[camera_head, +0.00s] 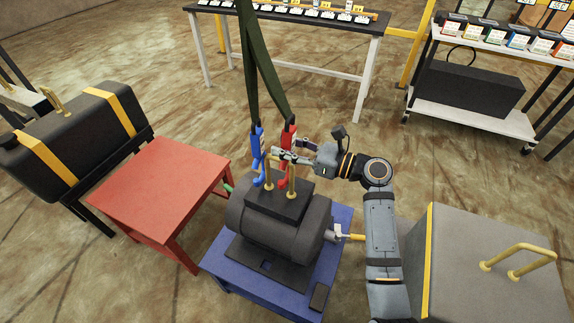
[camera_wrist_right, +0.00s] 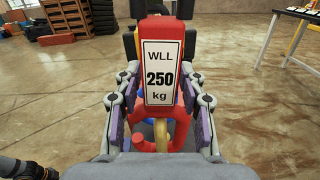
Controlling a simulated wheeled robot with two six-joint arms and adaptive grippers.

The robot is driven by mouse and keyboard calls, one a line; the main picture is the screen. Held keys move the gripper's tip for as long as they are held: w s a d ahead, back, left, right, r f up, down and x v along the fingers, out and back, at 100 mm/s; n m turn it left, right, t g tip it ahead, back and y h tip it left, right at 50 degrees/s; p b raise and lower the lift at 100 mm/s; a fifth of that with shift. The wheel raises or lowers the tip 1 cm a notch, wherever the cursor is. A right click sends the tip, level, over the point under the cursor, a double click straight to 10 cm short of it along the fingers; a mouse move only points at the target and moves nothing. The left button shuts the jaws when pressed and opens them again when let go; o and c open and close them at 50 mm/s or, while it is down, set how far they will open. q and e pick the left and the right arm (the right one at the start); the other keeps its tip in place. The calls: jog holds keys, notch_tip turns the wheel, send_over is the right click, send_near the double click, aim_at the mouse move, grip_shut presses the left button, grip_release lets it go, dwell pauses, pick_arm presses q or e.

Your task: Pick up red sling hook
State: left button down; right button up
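The red sling hook (camera_head: 290,136) hangs upright from a dark green sling (camera_head: 253,70), just above the yellow handle (camera_head: 268,173) on the dark motor-like load (camera_head: 275,228). My right gripper (camera_head: 288,150) is at the hook from the right, its fingers spread to either side of it. In the right wrist view the hook's red body (camera_wrist_right: 163,28) with a "WLL 250 kg" label fills the gap between the fingers (camera_wrist_right: 162,90). The fingers look open around it; firm contact does not show. A yellow bar shows at the hook's curl; whether it is hooked is unclear. My left gripper is not in view.
A blue sling hook (camera_head: 257,145) hangs close on the left. The load rests on a blue table (camera_head: 225,262). A red table (camera_head: 160,190) stands empty to the left. A black case (camera_head: 75,140) is at far left, a grey box (camera_head: 490,285) with a yellow handle at right.

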grip_shut()
jog(key=shift+r, duration=0.1)
jog(key=shift+w+r, duration=0.1)
jog(key=shift+r, duration=0.8)
jog(key=w+d+b, duration=0.1)
jog(key=w+d, duration=0.2)
jog(key=w, duration=0.5)
jog(key=w+d+b, duration=0.2)
jog(key=w+d, duration=0.2)
jog(key=w, duration=0.4)
jog(key=shift+w+f+b, duration=0.15)
jog(key=shift+w+b, duration=0.15)
